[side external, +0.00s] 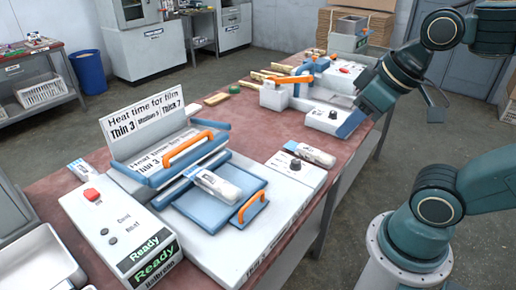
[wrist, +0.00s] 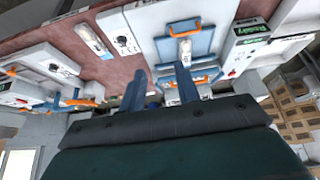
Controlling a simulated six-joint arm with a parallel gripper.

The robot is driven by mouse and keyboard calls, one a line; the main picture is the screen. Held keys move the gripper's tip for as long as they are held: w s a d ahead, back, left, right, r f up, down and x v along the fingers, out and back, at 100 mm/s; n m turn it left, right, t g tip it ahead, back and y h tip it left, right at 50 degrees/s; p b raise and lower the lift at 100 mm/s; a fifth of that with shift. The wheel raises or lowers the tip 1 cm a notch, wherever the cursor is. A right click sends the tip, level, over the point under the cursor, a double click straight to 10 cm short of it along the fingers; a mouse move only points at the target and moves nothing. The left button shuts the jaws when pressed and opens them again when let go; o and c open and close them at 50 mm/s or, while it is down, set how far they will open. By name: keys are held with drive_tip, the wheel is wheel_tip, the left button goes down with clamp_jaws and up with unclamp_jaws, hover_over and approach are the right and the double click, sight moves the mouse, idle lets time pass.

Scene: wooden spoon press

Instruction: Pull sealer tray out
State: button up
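The near sealer has a raised, tilted lid with an orange handle (side external: 187,148). Its flat blue tray (side external: 225,213) sticks out in front of the lid, with an orange tray handle (side external: 252,207) at its front edge. A clear-and-white packet (side external: 215,187) lies on the tray. The tray handle (wrist: 184,23) and packet (wrist: 185,52) also show in the wrist view. In that view my gripper (wrist: 161,70) has its two fingers apart with nothing between them, and it is clear of the tray handle. In the side view my arm's end is above the table's far right, away from the tray.
A control box (side external: 120,232) with a red button and green Ready display stands left of the tray. A white block with a black knob (side external: 297,164) and another packet (side external: 312,154) are to its right. A second machine (side external: 285,95) stands farther back. A white bin (side external: 35,262) is front left.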

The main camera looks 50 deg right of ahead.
drive_tip(key=n+g, duration=0.8)
drive_tip(key=n, duration=0.9)
hover_over(251, 200)
drive_tip(key=w, duration=0.3)
drive_tip(key=w+x, duration=0.2)
drive_tip(key=x, duration=0.6)
drive_tip(key=shift+f+n, duration=0.4)
drive_tip(key=shift+f, duration=0.3)
drive_tip(key=shift+s+f, duration=0.1)
drive_tip(key=shift+f, duration=0.05)
drive_tip(key=x, duration=1.3)
drive_tip(key=shift+f, duration=0.3)
clamp_jaws()
